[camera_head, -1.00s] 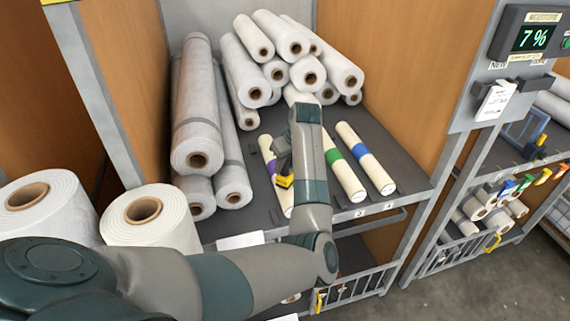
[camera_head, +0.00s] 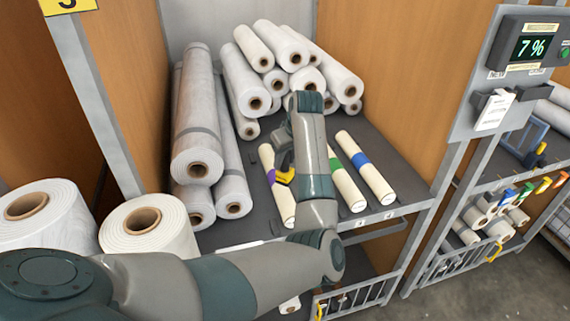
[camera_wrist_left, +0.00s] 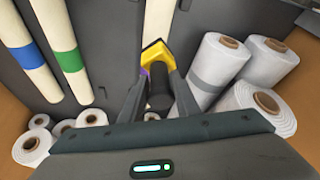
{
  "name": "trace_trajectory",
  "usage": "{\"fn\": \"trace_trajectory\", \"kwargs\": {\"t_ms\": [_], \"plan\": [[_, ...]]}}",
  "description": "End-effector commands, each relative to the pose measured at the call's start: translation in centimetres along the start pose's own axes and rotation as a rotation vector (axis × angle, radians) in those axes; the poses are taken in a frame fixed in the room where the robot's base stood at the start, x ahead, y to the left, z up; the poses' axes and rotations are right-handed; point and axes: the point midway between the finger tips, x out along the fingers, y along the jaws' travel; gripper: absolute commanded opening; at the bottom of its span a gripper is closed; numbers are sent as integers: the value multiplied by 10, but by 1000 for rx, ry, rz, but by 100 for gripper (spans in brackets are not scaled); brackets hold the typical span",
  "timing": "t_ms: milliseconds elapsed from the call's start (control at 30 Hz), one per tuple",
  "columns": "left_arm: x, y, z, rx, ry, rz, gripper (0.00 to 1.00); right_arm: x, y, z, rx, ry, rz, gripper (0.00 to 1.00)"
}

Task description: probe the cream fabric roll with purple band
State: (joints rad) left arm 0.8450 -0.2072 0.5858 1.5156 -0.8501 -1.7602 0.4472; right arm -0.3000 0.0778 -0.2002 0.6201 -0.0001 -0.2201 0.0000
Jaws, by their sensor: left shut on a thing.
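The cream fabric roll with purple band (camera_head: 284,207) lies on the dark shelf, leftmost of three banded rolls. My left arm partly hides it in the head view. In the left wrist view the cream roll (camera_wrist_left: 158,22) runs up from behind the tool, with a bit of purple beside the yellow tip. My left gripper (camera_head: 280,160) is shut on a yellow and black handheld tool (camera_head: 286,177), above or beside this roll at its band. The tool also shows between the fingers in the left wrist view (camera_wrist_left: 158,55). I cannot tell whether it touches the roll. My right gripper is not in view.
A green-banded roll (camera_head: 346,185) and a blue-banded roll (camera_head: 367,170) lie to the right. Large grey-white rolls (camera_head: 197,130) lie to the left, and several white rolls (camera_head: 290,50) are stacked behind.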

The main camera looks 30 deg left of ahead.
Motion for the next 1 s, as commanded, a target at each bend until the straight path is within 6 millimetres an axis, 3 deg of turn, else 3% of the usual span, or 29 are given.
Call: {"fn": "trace_trajectory", "kwargs": {"t_ms": [233,1000], "plan": [[-10,0,-5,0,2,2,3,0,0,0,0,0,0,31],[-10,0,-4,0,1,1,3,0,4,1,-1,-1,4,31]]}}
